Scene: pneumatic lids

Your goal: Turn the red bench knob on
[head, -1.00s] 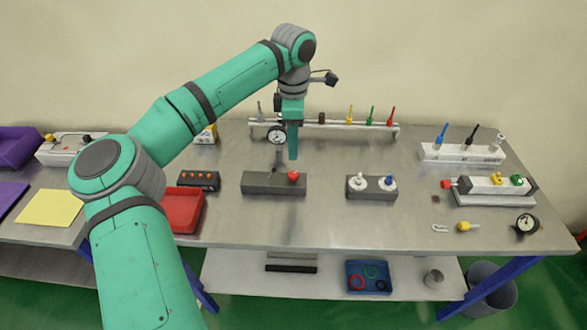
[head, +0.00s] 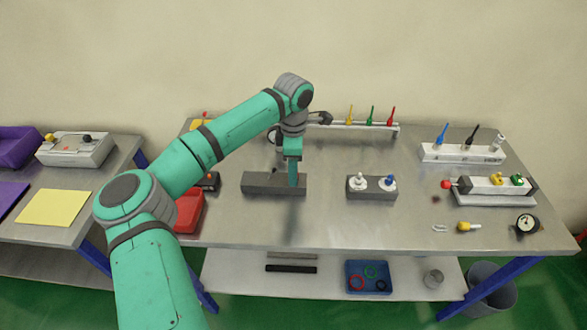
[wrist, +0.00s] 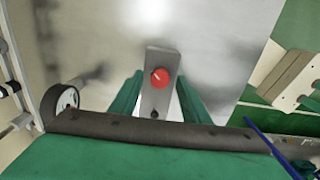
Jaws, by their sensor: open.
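The red knob (wrist: 160,78) sits on the end of a grey block in the wrist view, with a pale mark across its top. In the head view the grey block (head: 258,183) lies on the steel bench, and my gripper hides the knob. My gripper (head: 293,184) points down at the right part of that block. In the wrist view its two green fingers stand open, one on each side of the knob, with clear gaps. I cannot tell how far the fingertips are above the block.
A block with a white and a blue knob (head: 372,188) stands to the right. A red tray (head: 189,214) is at the left, partly behind my arm. A rail with coloured levers (head: 371,116) runs along the back. The bench between the blocks (head: 325,200) is clear.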

